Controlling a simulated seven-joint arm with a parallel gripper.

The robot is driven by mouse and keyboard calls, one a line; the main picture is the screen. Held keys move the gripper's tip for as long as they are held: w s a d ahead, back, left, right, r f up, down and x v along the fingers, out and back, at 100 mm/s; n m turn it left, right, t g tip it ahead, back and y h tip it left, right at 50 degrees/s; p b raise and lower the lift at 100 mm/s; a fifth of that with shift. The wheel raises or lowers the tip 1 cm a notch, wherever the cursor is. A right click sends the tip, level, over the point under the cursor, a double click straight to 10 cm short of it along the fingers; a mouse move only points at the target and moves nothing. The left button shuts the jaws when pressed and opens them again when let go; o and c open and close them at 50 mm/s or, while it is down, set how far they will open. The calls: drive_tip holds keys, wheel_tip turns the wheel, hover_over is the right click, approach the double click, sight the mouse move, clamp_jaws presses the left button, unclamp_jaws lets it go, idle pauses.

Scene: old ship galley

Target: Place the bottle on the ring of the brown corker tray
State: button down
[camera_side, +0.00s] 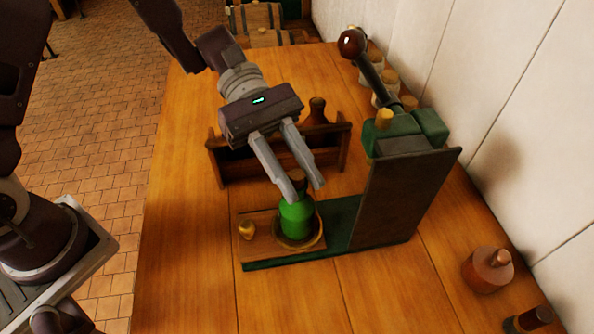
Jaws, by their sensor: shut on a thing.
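The green bottle (296,219) stands about upright at the ring (317,241) of the brown corker tray (262,247). Its base appears to sit within the ring, but I cannot tell whether it bears on the tray. My gripper (305,190) reaches down from the upper left, with its fingers shut on the bottle's brown neck. The near finger hides part of the neck. The green corker (395,190) stands to the right of the bottle, with its dark lever and round knob (351,43) raised.
A small yellowish cork-like piece (247,230) lies on the tray's left part. A wooden carrier (232,169) with a brown bottle (318,111) stands behind. Several stoppered jars (385,88) line the wall. The front left table is clear.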

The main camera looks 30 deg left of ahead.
drive_tip(key=shift+f, duration=0.1)
drive_tip(key=c, duration=1.1)
unclamp_jaws()
drive_tip(key=shift+w+a+r, duration=0.2)
drive_tip(key=shift+a+r, duration=0.05)
drive_tip(key=shift+r, duration=0.05)
drive_tip(key=v, duration=1.1)
drive_tip(key=s+a+r+m+t+y, duration=0.1)
drive_tip(key=s+a+m+t+y, duration=0.2)
drive_tip(key=s+a+m+y, duration=0.1)
drive_tip(key=s+a+r+m+t+y, duration=0.2)
drive_tip(key=s+a+m+t+y, duration=0.2)
drive_tip(key=s, duration=0.3)
drive_tip(key=s+a+r+m+t+y, duration=0.1)
drive_tip(key=s+a+m+t+y, duration=0.2)
drive_tip(key=s+a+m+y, duration=0.1)
drive_tip(key=shift+s+a+r+m+t+y, duration=0.15)
drive_tip(key=shift+s+r+m, duration=0.05)
drive_tip(key=shift+s+m, duration=0.25)
drive_tip(key=shift+s+a+r+m+t+y, duration=0.2)
drive_tip(key=shift+s+m, duration=0.15)
drive_tip(key=shift+s, duration=0.2)
